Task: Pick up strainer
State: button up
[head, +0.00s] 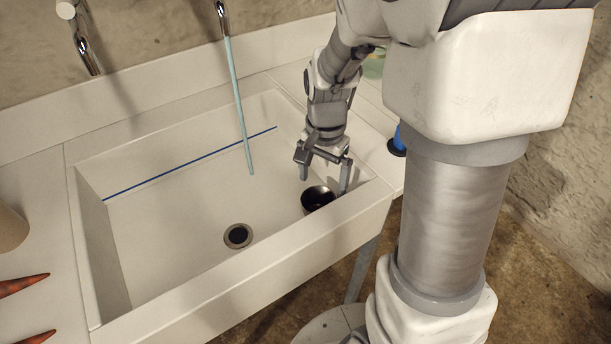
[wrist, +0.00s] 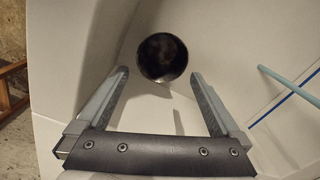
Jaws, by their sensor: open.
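A dark, round, open-topped vessel (head: 318,198), which seems to be the strainer, sits in the white sink (head: 175,215) near its right front corner. The wrist view shows it from above as a black circle (wrist: 163,57) with a thin lighter rim; its inside is too dark to make out. My gripper (head: 325,174) points down into the sink just above and behind it. The two fingers are spread wide and empty. In the wrist view the vessel lies ahead of the fingertips (wrist: 160,73), roughly centred between them, and they do not appear to touch it.
The sink walls stand close to my gripper on the right and front. A pale blue water-like stream (head: 239,105) hangs from a tap (head: 221,12) left of my gripper. A drain (head: 238,236) is in the sink floor. Orange carrot-like things (head: 22,284) lie on the left counter.

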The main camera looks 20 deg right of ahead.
aim_at(319, 203)
jog(key=f+b, duration=0.1)
jog(key=f, duration=0.1)
jog(key=f+b, duration=0.1)
jog(key=f, duration=0.2)
jog(key=f+b, duration=0.1)
jog(key=f, duration=0.2)
jog(key=shift+s+a, duration=0.1)
jog(key=shift+a, duration=0.25)
jog(key=shift+r, duration=0.1)
jog(key=c, duration=1)
notch_tip(319, 203, up, 10)
jog(key=p, duration=0.5)
jog(key=shift+c, duration=0.2)
jog(key=a+r+n+t+y+p, duration=0.1)
jog(key=a+r+n+t+p, duration=0.4)
jog(key=a+r+n+p, duration=0.4)
notch_tip(319, 203, up, 5)
jog(key=a+p, duration=0.2)
jog(key=p, duration=0.7)
jog(key=shift+r+t, duration=0.15)
jog(key=shift+t, duration=0.15)
